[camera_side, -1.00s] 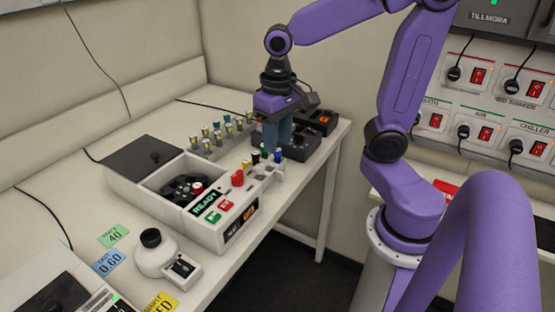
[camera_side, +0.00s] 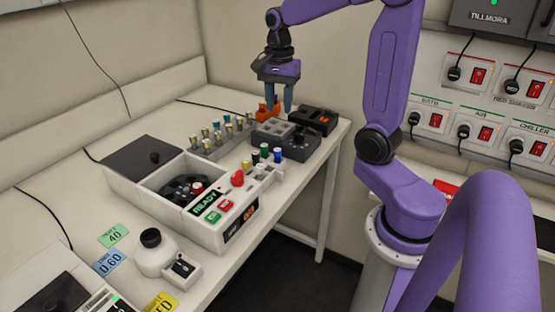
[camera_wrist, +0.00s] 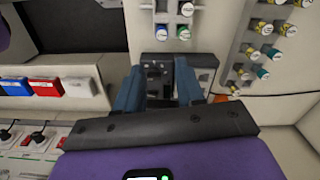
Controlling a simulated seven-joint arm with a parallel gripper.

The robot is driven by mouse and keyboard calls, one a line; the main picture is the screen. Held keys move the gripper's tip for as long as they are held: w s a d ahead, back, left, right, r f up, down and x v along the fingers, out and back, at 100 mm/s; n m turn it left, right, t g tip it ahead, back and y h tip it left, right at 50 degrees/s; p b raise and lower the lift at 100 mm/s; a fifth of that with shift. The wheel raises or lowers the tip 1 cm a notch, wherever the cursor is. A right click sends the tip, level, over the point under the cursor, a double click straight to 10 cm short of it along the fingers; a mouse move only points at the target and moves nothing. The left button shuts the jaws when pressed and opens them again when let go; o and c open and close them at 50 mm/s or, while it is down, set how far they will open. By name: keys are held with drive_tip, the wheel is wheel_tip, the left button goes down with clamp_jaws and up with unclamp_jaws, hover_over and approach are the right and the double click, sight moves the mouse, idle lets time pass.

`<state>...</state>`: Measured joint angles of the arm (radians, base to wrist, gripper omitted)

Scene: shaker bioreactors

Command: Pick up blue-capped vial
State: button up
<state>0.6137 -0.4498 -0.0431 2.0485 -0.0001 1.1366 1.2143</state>
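My gripper (camera_side: 279,110) points down, above and behind the vial, over the dark grey block. It also shows in the wrist view (camera_wrist: 160,88), with its two blue fingers apart and nothing visible between them.
A dark grey block (camera_side: 297,146) and a black box (camera_side: 315,119) stand near the table's far right edge. A rack of capped vials (camera_side: 213,148) is to the left. The white READY machine (camera_side: 212,236) fills the table's middle.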

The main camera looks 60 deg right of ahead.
hover_over(277, 150)
drive_tip(key=f, duration=0.8)
drive_tip(key=shift+s+d+f, duration=0.2)
drive_tip(key=shift+d+f, duration=0.05)
drive_tip(key=shift+f, duration=0.1)
drive_tip(key=shift+w+a+f, duration=0.1)
drive_tip(key=shift+f, duration=1.35)
drive_tip(key=shift+w+f, duration=0.1)
drive_tip(key=shift+f, duration=1.35)
drive_tip(key=shift+c, duration=0.3)
drive_tip(key=c, duration=0.5)
